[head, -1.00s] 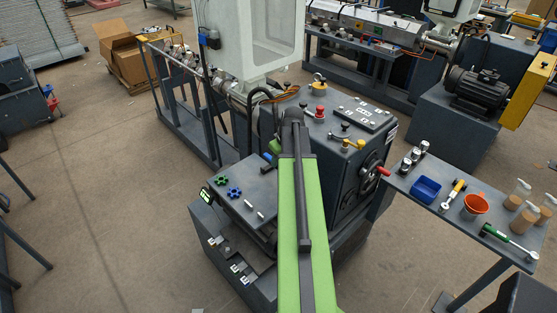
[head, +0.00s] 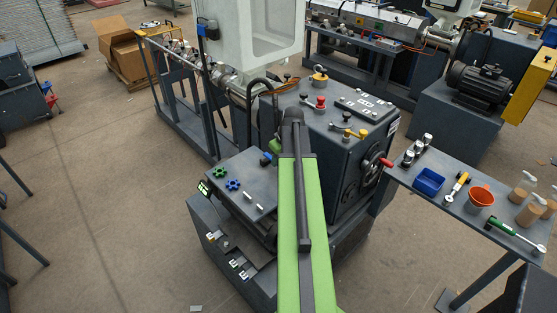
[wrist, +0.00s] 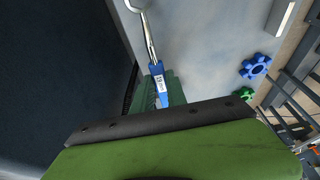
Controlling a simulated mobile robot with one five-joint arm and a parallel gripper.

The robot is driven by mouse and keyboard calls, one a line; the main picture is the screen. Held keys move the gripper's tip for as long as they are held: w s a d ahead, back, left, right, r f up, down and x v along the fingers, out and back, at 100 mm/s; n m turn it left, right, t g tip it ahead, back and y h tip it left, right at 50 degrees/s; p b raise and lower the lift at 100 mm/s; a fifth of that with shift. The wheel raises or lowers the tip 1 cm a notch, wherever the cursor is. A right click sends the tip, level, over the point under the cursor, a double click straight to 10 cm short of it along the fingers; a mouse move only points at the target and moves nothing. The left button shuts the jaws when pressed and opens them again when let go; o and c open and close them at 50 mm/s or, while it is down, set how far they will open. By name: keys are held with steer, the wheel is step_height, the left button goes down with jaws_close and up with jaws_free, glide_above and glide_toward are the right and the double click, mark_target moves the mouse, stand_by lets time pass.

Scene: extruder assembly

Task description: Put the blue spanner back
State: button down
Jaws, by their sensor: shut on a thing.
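The blue spanner (wrist: 158,82) has a blue handle with a pale label and a shiny metal shaft ending in an open jaw. In the wrist view it points up and slightly left, over a grey surface. My gripper (wrist: 159,91) is shut on the lower part of its handle, between green fingers. In the head view my green arm hides most of the gripper; a small blue piece (head: 266,159) shows left of the arm, and I cannot tell if it is the spanner.
The side table (head: 462,212) at right holds a blue tray (head: 429,182), a yellow-handled tool (head: 457,189), an orange funnel (head: 481,197) and a green-handled spanner (head: 514,232). Open floor lies at left.

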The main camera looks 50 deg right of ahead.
steer(key=shift+f+b, duration=0.85)
steer(key=shift+f, duration=0.1)
steer(key=c, duration=1.3)
jaws_free()
steer(key=shift+o, duration=0.2)
steer(key=p+v, duration=1.6)
steer(key=v, duration=0.1)
steer(key=shift+r+p, duration=0.3)
steer(key=shift+p, duration=0.05)
steer(key=shift+f, duration=0.1)
